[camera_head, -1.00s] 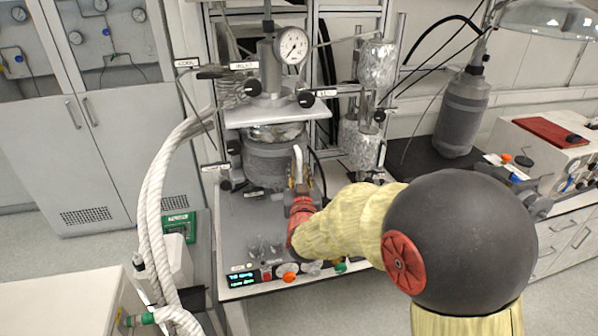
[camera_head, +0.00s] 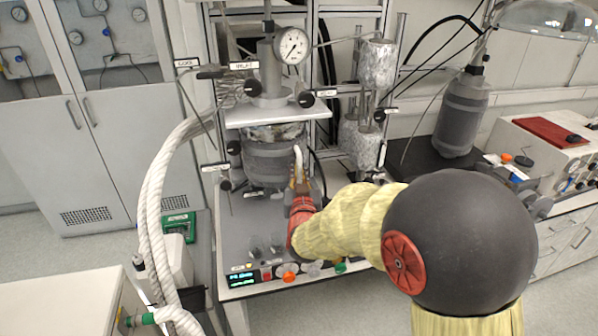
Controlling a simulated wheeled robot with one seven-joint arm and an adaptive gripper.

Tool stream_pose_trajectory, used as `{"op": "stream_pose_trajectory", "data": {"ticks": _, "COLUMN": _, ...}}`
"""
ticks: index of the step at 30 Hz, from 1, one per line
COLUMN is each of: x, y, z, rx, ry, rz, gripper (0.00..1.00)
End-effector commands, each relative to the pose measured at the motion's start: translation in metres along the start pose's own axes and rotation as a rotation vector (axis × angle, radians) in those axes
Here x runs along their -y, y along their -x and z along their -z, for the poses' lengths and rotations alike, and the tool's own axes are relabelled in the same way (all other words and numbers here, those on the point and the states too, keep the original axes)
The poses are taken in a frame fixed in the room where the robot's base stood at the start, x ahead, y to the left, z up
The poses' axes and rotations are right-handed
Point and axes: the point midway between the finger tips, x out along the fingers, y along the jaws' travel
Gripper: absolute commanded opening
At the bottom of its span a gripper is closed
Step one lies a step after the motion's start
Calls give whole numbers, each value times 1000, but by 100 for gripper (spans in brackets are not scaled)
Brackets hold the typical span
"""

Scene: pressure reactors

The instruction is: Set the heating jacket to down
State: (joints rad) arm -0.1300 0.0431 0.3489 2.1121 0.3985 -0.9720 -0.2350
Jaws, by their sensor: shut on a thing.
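The heating jacket (camera_head: 272,164) is a dark grey cylinder under the metal head plate (camera_head: 275,112) of the reactor. A shiny band of the vessel (camera_head: 268,133) shows between the plate and the jacket's top rim. My gripper (camera_head: 300,182) is at the right side of the jacket, reached by my yellow-sleeved arm with a red wrist. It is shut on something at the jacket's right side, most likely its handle. The fingertips and the held part are small and partly hidden by the wrist.
A round pressure gauge (camera_head: 291,45) and black valve knobs surround the reactor head. Foil-wrapped cylinders (camera_head: 376,64) stand to its right. A control panel with a display (camera_head: 243,279) and buttons lines the bench front. A thick white rope-wrapped hose (camera_head: 152,200) hangs at left.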

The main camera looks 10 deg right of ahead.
Motion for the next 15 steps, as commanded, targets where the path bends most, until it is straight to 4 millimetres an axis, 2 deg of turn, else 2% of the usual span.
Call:
{"op": "stream_pose_trajectory", "data": {"ticks": 8, "x": 0, "y": 0, "z": -12, "rx": 1, "ry": 0, "rz": 0, "gripper": 0}}
{"op": "stream_pose_trajectory", "data": {"ticks": 15, "x": 0, "y": 1, "z": -52, "rx": 4, "ry": 1, "rz": 0, "gripper": 0}}
